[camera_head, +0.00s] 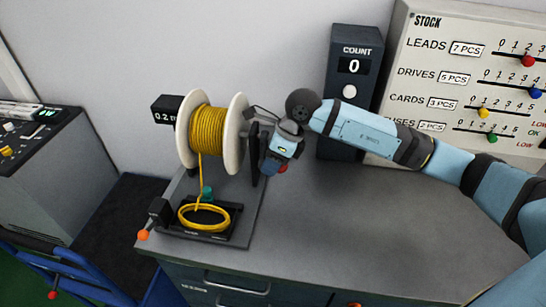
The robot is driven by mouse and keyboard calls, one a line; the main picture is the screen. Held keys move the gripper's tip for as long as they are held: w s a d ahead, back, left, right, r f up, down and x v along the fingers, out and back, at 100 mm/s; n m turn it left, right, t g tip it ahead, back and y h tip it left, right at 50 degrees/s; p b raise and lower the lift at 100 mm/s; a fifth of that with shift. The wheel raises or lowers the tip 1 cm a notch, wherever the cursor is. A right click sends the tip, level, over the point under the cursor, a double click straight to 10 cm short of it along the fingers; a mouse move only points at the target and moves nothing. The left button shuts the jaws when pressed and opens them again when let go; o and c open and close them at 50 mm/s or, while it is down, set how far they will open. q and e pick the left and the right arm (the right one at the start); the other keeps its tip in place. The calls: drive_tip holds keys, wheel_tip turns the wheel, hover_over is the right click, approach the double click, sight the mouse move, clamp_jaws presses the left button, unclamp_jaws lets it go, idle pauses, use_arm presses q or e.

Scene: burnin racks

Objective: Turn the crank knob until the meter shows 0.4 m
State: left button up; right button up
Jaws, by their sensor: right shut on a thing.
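The meter (165,112) is a small black box behind the left side of the spool. It reads 0.2, and the spool's flange cuts off the rest of its display. The spool (207,128) has white flanges and is wound with yellow cable. My right gripper (270,168) is at the right side of the spool, pointing down, and is shut on the crank knob (283,168). My left gripper is not in view.
Yellow cable runs down from the spool to a coil (204,216) on a black tray, beside a lever with an orange ball (143,235). A COUNT box (353,66) showing 0 and a STOCK panel (472,75) stand behind. The grey bench top (350,225) is clear at right.

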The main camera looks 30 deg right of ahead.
drive_tip(key=shift+a+r, duration=0.1)
drive_tip(key=shift+r, duration=0.1)
drive_tip(key=shift+s+a+r+p, duration=0.45)
drive_tip(key=shift+s+r+p, duration=0.1)
drive_tip(key=shift+s+r, duration=0.25)
drive_tip(key=shift+r, duration=0.1)
drive_tip(key=shift+r, duration=0.1)
